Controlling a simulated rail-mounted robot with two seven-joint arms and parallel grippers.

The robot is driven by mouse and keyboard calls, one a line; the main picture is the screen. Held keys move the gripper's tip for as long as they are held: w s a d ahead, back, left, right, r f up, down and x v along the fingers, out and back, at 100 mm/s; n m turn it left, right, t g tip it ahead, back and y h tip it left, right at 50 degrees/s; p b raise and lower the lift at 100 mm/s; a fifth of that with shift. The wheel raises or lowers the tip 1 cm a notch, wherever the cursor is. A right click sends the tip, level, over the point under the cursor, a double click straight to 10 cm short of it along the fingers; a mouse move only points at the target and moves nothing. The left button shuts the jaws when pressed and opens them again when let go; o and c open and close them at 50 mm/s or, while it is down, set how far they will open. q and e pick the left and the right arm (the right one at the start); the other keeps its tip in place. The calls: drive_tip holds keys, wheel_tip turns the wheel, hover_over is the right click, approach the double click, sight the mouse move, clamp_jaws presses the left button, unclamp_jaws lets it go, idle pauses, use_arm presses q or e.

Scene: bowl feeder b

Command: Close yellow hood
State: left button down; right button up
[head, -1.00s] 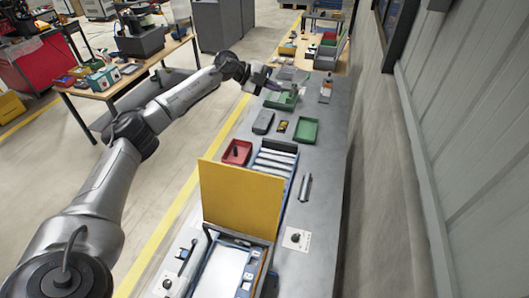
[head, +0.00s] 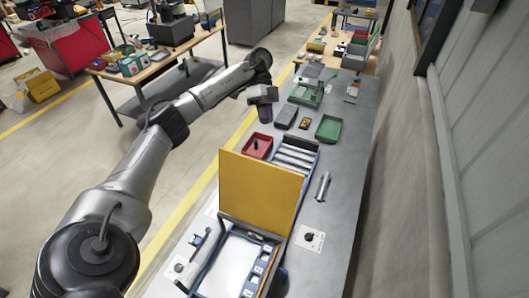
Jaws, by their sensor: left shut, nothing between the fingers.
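The yellow hood (head: 258,187) stands upright, open, at the far edge of a blue-framed box (head: 222,283) with a white panel inside. My left gripper (head: 266,115) is shut and empty. It points down above the left side of the bench, beyond the hood and near the red tray, apart from both. My right gripper is not in view.
The grey bench (head: 335,190) runs away from me along the wall (head: 400,150). A red tray (head: 259,146), a roller rack (head: 294,156), a green tray (head: 328,128) and a metal cylinder (head: 323,186) lie beyond or beside the hood. Bare bench shows at the right.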

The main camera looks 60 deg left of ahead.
use_arm(q)
drive_tip(key=s+d+f+p, duration=0.2)
drive_tip(key=s+d+f, duration=0.2)
drive_tip(key=d+f, duration=0.2)
drive_tip(key=shift+s+d+f, duration=0.15)
drive_tip(key=shift+s+d, duration=0.05)
drive_tip(key=shift+d, duration=0.55)
drive_tip(key=shift+p, duration=0.3)
